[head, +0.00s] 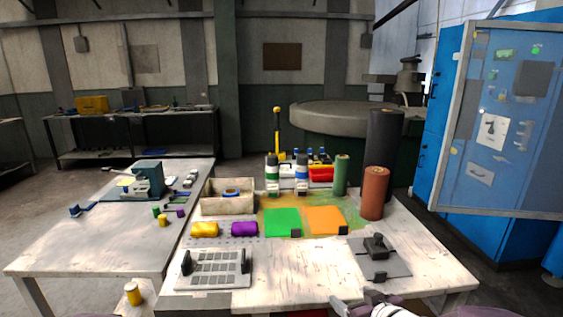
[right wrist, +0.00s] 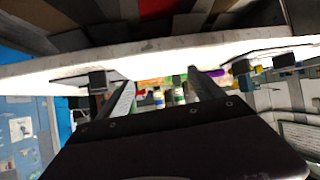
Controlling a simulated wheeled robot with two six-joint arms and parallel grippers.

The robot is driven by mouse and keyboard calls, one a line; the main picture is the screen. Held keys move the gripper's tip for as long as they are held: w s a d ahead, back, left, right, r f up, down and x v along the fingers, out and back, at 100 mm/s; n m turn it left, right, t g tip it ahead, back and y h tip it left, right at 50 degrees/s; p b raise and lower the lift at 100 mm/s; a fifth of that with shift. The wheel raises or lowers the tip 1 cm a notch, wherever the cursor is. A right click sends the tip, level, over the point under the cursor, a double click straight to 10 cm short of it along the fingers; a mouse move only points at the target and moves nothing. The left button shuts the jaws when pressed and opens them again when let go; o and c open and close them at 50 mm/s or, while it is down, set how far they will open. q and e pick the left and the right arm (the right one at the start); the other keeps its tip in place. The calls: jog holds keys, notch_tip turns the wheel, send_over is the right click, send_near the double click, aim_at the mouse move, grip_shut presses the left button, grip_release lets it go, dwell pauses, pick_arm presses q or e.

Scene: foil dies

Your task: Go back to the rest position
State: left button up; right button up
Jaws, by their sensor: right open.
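My right gripper (head: 358,303) is low at the bottom edge of the head view, just in front of the white table's (head: 300,270) front edge. In the right wrist view its two fingers (right wrist: 160,84) stand apart with nothing between them. My left gripper is not in view. On the table lie a green square (head: 283,222) and an orange square (head: 325,220). A grey slotted plate (head: 215,268) lies at the front left. A grey plate with a black block (head: 376,246) lies at the front right.
A yellow piece (head: 204,229), a purple piece (head: 244,228) and an open box (head: 214,204) are at the left. Red-brown (head: 374,194) and green (head: 341,175) rolls stand behind. A second table (head: 110,240) adjoins left. A blue cabinet (head: 500,120) stands right. The table's front middle is clear.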

jog(key=s+f+m+g+h, duration=0.35)
jog(key=s+f+g, duration=0.65)
jog(key=s, duration=0.6)
notch_tip(320, 180, up, 12)
jog(key=s+p, duration=0.2)
jog(key=p, duration=1)
jog(key=shift+s+f+y+p, duration=0.2)
jog(key=shift+y+p, duration=0.2)
jog(key=shift+y, duration=0.05)
